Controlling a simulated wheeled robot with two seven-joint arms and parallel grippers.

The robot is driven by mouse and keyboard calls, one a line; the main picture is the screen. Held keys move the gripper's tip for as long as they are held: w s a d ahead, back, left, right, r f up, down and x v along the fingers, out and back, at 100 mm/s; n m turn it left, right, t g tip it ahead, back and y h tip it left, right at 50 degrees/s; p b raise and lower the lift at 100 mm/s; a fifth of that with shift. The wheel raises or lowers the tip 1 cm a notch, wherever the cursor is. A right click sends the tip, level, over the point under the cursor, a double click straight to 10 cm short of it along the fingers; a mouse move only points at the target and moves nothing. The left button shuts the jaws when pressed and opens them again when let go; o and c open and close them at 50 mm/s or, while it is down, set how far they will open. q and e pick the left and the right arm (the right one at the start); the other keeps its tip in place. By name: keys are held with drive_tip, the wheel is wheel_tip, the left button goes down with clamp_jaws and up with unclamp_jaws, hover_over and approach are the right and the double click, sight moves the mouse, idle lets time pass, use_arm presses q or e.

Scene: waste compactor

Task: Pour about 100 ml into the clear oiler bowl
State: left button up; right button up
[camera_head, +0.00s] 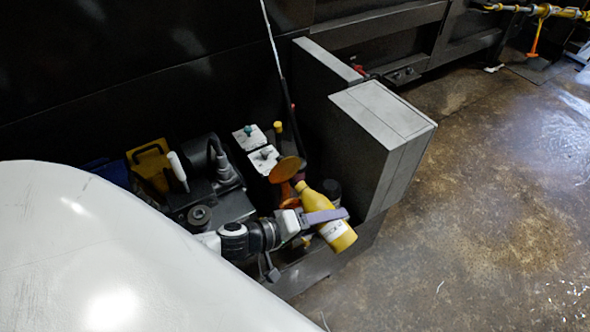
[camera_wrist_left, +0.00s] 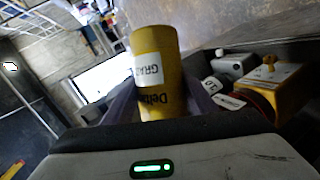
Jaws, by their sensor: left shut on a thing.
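My left gripper (camera_head: 322,216) is shut on a yellow bottle (camera_head: 337,235) with a white label. The bottle is tilted, its base toward the lower right and its neck toward the upper left. The neck end is close to an orange round piece (camera_head: 285,169) with an orange part under it; I cannot tell whether they touch. In the left wrist view the bottle (camera_wrist_left: 157,75) stands between the fingers, its label partly readable. I cannot make out the clear oiler bowl or any liquid stream. My right gripper is not in view.
A grey box-shaped housing (camera_head: 385,130) stands just right of the bottle. Pale blocks with knobs (camera_head: 264,159), a dark motor-like unit (camera_head: 222,172) and a yellow part (camera_head: 150,162) crowd the left. Open wet floor (camera_head: 480,200) lies to the right.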

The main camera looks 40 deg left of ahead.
use_arm(q)
drive_tip(key=shift+r, duration=0.15)
drive_tip(key=shift+a+m+p, duration=0.1)
drive_tip(key=shift+m+p, duration=0.2)
drive_tip(key=shift+p, duration=0.05)
drive_tip(key=shift+w, duration=0.1)
idle(0.4)
